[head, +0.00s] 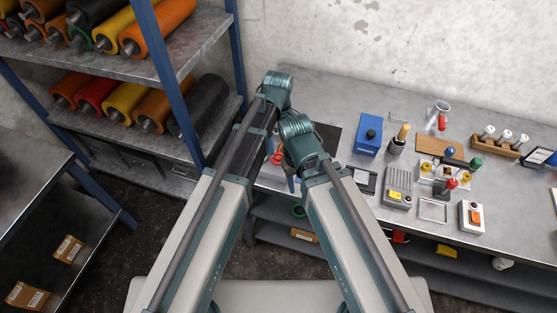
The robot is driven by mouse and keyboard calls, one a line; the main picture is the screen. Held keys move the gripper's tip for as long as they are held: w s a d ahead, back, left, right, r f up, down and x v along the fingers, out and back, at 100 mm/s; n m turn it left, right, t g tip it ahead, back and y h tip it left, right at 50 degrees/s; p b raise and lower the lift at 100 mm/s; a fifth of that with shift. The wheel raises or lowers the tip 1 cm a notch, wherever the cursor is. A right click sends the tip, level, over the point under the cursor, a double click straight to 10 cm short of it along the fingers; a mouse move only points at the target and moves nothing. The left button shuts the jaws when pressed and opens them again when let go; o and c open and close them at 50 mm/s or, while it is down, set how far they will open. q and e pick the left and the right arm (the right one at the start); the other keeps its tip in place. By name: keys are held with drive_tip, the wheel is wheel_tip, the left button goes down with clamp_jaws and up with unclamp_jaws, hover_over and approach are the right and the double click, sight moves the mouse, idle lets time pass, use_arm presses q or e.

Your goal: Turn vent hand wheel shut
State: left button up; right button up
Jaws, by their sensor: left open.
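A small red ring-shaped part (277,157), perhaps the vent hand wheel, shows at the bench's left end between my two arms. It is partly covered, and I cannot tell how far it is turned. My left gripper (275,146) is open beside this red part, mostly hidden by the arm links. I cannot tell whether it touches it. My right arm reaches in next to the left one, and its gripper is hidden behind its own links.
The metal bench (340,225) holds a blue box (368,135), a grey device (398,187), a switch box (471,217) and a wooden rack (500,142). A shelf (130,65) with coloured rollers stands left. A green ring (298,211) shows below the bench top.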

sight(278, 157)
use_arm(q)
wheel_tip(278, 157, down, 8)
drive_tip(key=b, duration=0.7)
drive_tip(key=shift+f, duration=0.1)
drive_tip(key=c, duration=1.4)
